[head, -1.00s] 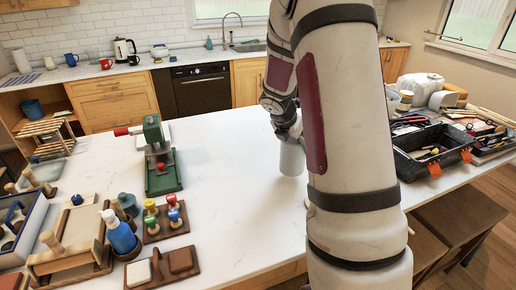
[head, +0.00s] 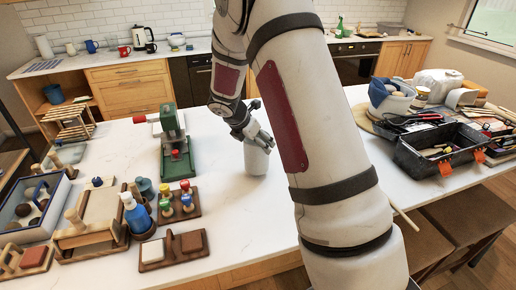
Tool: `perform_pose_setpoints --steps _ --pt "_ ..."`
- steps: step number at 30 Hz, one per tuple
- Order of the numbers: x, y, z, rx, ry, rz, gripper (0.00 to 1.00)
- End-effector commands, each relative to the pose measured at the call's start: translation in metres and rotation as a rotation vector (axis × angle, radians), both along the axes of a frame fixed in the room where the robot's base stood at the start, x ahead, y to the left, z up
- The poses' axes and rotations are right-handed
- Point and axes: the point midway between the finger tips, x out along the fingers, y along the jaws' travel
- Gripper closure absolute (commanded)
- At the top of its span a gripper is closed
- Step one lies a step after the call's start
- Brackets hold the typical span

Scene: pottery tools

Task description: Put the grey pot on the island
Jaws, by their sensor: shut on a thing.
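The grey pot (head: 256,159), a pale grey, smooth cylinder, is upright at the middle of the white island (head: 235,222). Its base appears to be at the island's surface, but I cannot tell whether it rests there or hangs just above. My gripper (head: 257,139) is shut on the pot's upper part, coming from above and the left. The fingers partly cover its rim.
Left of the pot stand a green press (head: 177,150), stamps on a wooden stand (head: 181,206), a blue spray bottle (head: 137,215) and wooden trays. At right are a black toolbox (head: 440,152) and a blue-lined basket (head: 392,96). The island around the pot is clear.

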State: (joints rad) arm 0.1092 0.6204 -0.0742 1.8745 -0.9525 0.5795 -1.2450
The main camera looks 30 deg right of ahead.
Motion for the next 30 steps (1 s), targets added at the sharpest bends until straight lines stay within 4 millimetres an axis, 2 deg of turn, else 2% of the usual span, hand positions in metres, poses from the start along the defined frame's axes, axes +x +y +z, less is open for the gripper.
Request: perform_pose_setpoints --steps 7,21,22,24,30 --pt "-0.001 0.0 -0.026 -0.001 0.002 0.001 0.87" --pt "0.0 -0.001 -0.034 -0.001 0.0 0.001 0.87" --pt "-0.001 -0.001 -0.034 0.0 0.001 0.0 0.19" --pt "-0.001 -0.001 -0.034 0.0 0.001 0.0 0.05" --pt "-0.001 -0.001 -0.034 0.0 0.001 0.0 0.05"
